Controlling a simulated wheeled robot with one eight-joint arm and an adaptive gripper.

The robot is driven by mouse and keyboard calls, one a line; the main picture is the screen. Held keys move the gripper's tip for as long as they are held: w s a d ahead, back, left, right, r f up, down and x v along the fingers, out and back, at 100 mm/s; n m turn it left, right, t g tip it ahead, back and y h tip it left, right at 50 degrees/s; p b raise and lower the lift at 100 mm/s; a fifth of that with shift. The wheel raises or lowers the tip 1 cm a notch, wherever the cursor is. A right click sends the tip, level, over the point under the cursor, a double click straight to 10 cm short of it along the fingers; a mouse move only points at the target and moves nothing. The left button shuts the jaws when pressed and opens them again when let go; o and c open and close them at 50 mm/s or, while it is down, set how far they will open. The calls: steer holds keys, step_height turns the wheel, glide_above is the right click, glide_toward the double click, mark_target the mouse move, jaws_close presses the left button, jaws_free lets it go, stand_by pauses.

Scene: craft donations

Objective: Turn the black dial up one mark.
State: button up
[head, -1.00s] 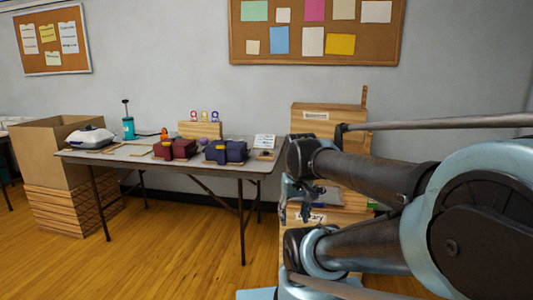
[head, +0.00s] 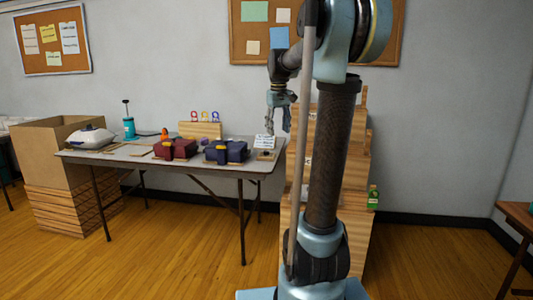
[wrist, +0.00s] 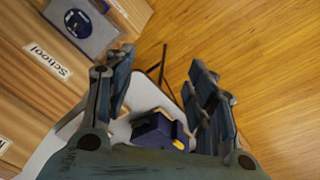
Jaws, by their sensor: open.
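A small wooden piece with a dark spot (head: 265,155) lies at the right end of the folding table (head: 122,156), below a white card (head: 264,141); it is too small to tell whether the spot is the black dial. In the wrist view a dark round thing with a pale mark (wrist: 77,22) sits on a grey panel at the upper left; I cannot tell if it is a dial. My gripper (head: 278,128) is open and empty above the table's right end, pointing down. Its spread fingers also show in the wrist view (wrist: 160,68).
A navy case (head: 226,151) and a maroon case (head: 176,149) stand on the table, with a teal pump (head: 128,128) farther left. Stacked wooden crates (head: 352,150) stand right of the table, partly behind my arm. A "School" label (wrist: 48,60) shows close by.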

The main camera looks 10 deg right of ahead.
steer(key=w+r+n, duration=0.2)
steer(key=w, duration=1.8)
steer(key=n+g, duration=0.1)
steer(key=n, duration=0.1)
glide_above(266, 153)
steer(key=w, duration=0.1)
step_height(266, 153, down, 8)
steer(key=f, duration=1.6)
steer(key=shift+w+d+f, duration=0.15)
steer(key=shift+w+f, duration=0.05)
steer(key=shift+w, duration=0.05)
steer(key=c, duration=1.1)
steer(key=shift+d, duration=0.25)
steer(key=shift+a, duration=0.15)
